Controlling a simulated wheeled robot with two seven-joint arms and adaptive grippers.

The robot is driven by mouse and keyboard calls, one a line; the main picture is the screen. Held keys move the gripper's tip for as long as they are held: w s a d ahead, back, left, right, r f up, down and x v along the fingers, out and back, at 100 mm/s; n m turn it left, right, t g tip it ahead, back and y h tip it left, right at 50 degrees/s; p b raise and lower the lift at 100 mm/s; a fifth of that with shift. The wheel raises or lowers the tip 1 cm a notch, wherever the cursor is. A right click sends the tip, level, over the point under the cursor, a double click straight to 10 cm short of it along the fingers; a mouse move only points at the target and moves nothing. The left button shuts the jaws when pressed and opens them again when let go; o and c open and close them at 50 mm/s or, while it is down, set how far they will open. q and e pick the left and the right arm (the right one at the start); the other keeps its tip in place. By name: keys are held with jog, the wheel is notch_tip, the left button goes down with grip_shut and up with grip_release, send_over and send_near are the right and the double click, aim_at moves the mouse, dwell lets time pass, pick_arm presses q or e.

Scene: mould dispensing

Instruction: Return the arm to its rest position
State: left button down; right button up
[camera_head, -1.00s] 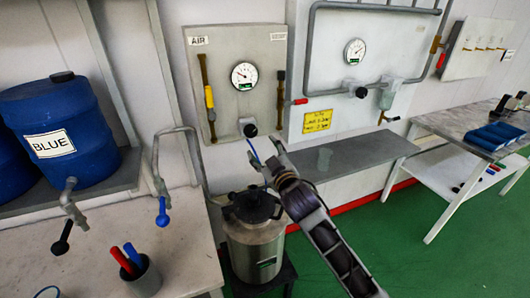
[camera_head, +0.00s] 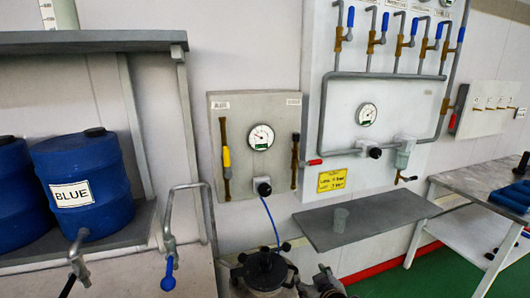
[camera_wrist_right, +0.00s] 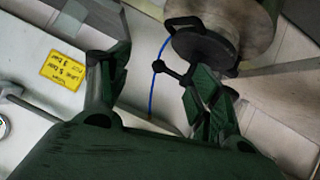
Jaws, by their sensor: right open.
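My right gripper (camera_head: 322,284) shows only in part at the bottom edge of the head view, just right of the metal pressure pot (camera_head: 262,270). In the right wrist view my right gripper (camera_wrist_right: 155,85) has its two dark fingers spread apart with nothing held between them. The pot also shows in the right wrist view (camera_wrist_right: 222,28), beyond the fingers at upper right. A blue hose (camera_head: 270,218) runs from the air panel down to the pot. Most of my right arm is out of the head view. My left gripper is not in view.
The grey air panel (camera_head: 232,178) with a gauge hangs behind the pot. A grey shelf (camera_head: 390,212) with a clear cup (camera_head: 341,219) juts out at right. Blue drums (camera_head: 84,170) stand on a rack at left. A worktable (camera_head: 470,183) stands at far right.

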jog(key=s+d+f+m+g, duration=0.1)
jog(key=s+d+f+g, duration=0.25)
jog(key=s, duration=0.35)
jog(key=s+d+f+m+g+h, duration=0.1)
jog(key=s+d+f+g, duration=0.1)
jog(key=s+f, duration=0.4)
jog(key=s+d+f+m+g, duration=0.1)
jog(key=s+d+f+g, duration=0.15)
jog(key=s, duration=0.55)
notch_tip(320, 180, down, 33)
jog(key=s+d, duration=0.2)
jog(key=s, duration=0.1)
jog(key=s+d+f+g, duration=0.1)
jog(key=s+d+f, duration=0.2)
jog(key=s+f, duration=0.6)
jog(key=s+d+f+n+h, duration=0.1)
jog(key=s+d+f, duration=0.2)
jog(key=s+f, duration=0.7)
jog(key=shift+s+d+g, duration=0.4)
jog(key=shift+s, duration=0.4)
dwell(1.5)
